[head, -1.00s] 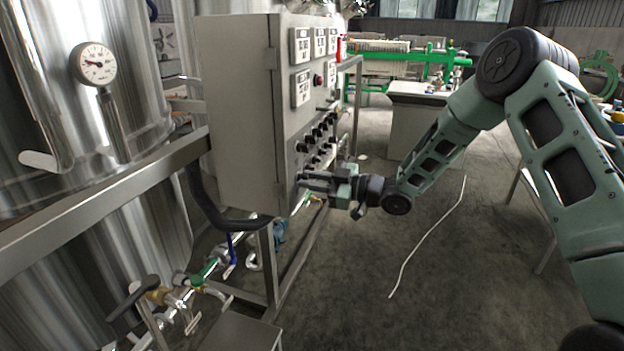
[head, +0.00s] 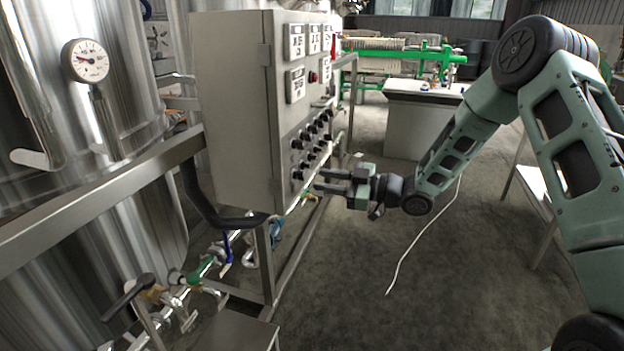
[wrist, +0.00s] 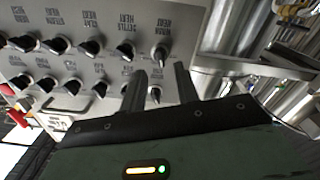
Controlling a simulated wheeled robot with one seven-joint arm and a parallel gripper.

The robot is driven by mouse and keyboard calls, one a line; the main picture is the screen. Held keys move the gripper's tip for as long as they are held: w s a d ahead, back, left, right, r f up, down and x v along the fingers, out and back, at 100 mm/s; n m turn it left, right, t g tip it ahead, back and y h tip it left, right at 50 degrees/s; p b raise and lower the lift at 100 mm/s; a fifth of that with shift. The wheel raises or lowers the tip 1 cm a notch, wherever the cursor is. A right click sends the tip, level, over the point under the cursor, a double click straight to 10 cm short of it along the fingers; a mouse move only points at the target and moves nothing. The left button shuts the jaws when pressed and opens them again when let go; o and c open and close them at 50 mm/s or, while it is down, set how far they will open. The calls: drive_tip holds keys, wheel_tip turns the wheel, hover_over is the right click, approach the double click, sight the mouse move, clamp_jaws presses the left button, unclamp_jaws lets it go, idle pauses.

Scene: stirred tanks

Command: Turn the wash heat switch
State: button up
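The grey control cabinet (head: 232,110) carries rows of black switch knobs on its front. In the wrist view the labels are upside down; one at the right end seems to read WASH HEAT, and a black knob (wrist: 160,54) sits just below it in the picture. Another knob (wrist: 155,95) shows between my fingers. My gripper (head: 319,180) is open and empty, with a gap between its two fingers. It is in front of the lower near part of the panel, a little apart from it. Its fingers also show in the wrist view (wrist: 160,70).
Steel tanks (head: 85,120) with a dial gauge (head: 86,61) stand left. Pipes and valves (head: 190,280) run below the cabinet. A white bench (head: 415,120) stands behind. The floor right of the cabinet is mostly clear, with a white hose (head: 415,240) on it.

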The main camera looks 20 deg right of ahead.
drive_tip(key=v, duration=1.2)
drive_tip(key=shift+d, duration=0.1)
drive_tip(key=w+a+r+m+h+p, duration=0.25)
drive_tip(key=a+r+h, duration=0.2)
drive_tip(key=a, duration=0.45)
drive_tip(key=s+a+r+m+g+h+p, duration=0.25)
drive_tip(key=s+a+h+p, duration=0.2)
drive_tip(key=a, duration=0.25)
drive_tip(key=s+a+r+g+h+p, duration=0.1)
drive_tip(key=s+r+g, duration=0.1)
drive_tip(key=s, duration=0.8)
drive_tip(key=s+a+r+m+g+h+p, duration=0.1)
drive_tip(key=s+a+r+g+h, duration=0.1)
drive_tip(key=s, duration=0.8)
drive_tip(key=s+a+r+m+g+h+p, duration=0.1)
drive_tip(key=s+g, duration=0.3)
drive_tip(key=s, duration=0.6)
drive_tip(key=shift+a+r+h+p, duration=0.2)
drive_tip(key=shift+r+h+p, duration=0.25)
drive_tip(key=shift+r, duration=0.3)
